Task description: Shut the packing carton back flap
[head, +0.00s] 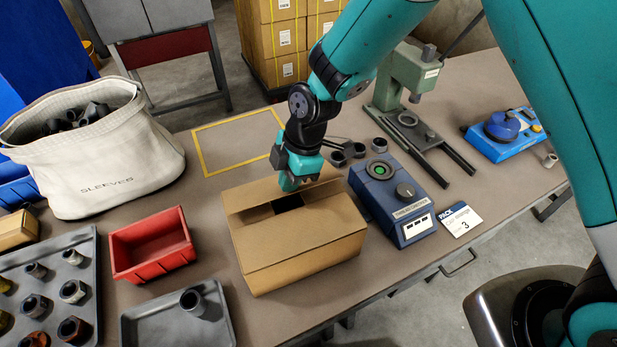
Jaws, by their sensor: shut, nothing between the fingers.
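The packing carton (300,257) is a brown cardboard box in the middle of the table. Its near flap lies down over the near part of the top. A narrow dark opening (288,202) shows toward the back of the top. The back flap (252,192) shows as a cardboard strip along the far edge, partly behind my gripper; its exact angle is hard to tell. My gripper (290,187) is shut and empty, pointing down at the carton's far edge, close to the back flap. I cannot tell whether it touches the flap.
A blue device (393,200) with a dial stands close to the carton's right. A red bin (152,246) and a grey tray (180,320) are at its left. A green press (408,85) stands behind right. The yellow-outlined area (237,143) behind is clear.

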